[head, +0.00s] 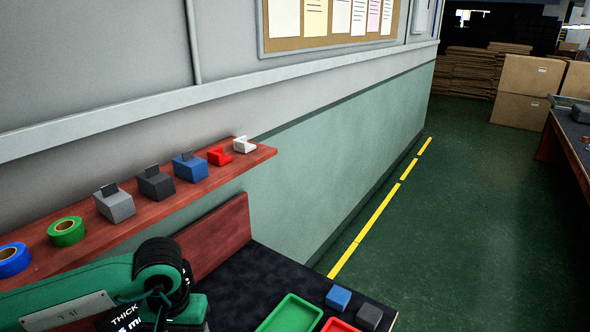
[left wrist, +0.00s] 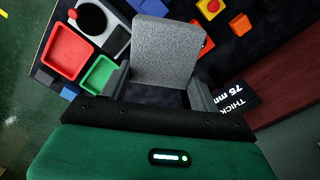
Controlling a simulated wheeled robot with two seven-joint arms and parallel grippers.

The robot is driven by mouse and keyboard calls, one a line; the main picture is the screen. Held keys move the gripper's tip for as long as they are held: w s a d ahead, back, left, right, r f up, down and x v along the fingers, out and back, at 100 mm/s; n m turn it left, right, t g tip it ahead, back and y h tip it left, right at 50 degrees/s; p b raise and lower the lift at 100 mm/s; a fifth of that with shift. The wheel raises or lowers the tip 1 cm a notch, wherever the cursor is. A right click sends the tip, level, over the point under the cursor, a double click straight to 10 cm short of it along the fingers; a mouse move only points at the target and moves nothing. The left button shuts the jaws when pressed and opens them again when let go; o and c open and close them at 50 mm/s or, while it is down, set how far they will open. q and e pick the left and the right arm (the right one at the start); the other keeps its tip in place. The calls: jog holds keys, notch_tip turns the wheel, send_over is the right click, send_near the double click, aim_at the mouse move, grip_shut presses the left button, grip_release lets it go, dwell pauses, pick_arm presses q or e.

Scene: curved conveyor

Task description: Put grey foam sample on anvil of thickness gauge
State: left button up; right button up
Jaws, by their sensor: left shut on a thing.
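The grey foam sample (left wrist: 166,52) is a speckled grey block in the left wrist view. My left gripper (left wrist: 158,82) is shut on it, with a finger on each side, and the block sticks out past the fingers. A dark label reading "THICK" and "75 mm" (left wrist: 234,100) lies right of the fingers; part of it shows at the lower left of the head view (head: 124,317). I cannot make out the gauge's anvil for certain. A grey base with a black disc (left wrist: 90,18) is at the upper left of the wrist view. My right gripper is in neither view.
A red tray (left wrist: 68,50) and green tray (left wrist: 101,76) lie left of the held block. Blue (head: 338,298) and dark (head: 369,317) blocks sit on the dark bench. A wall shelf (head: 150,207) holds tape rolls and small blocks. The floor beyond is open.

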pick_arm(q)
notch_tip(320, 180, down, 3)
jog(key=shift+a+r, duration=0.1)
jog(key=shift+r, duration=2.9)
notch_tip(320, 180, down, 6)
jog(key=shift+r, duration=0.1)
notch_tip(320, 180, up, 7)
jog(key=shift+f, duration=0.2)
notch_tip(320, 180, down, 7)
jog(key=shift+f, duration=0.1)
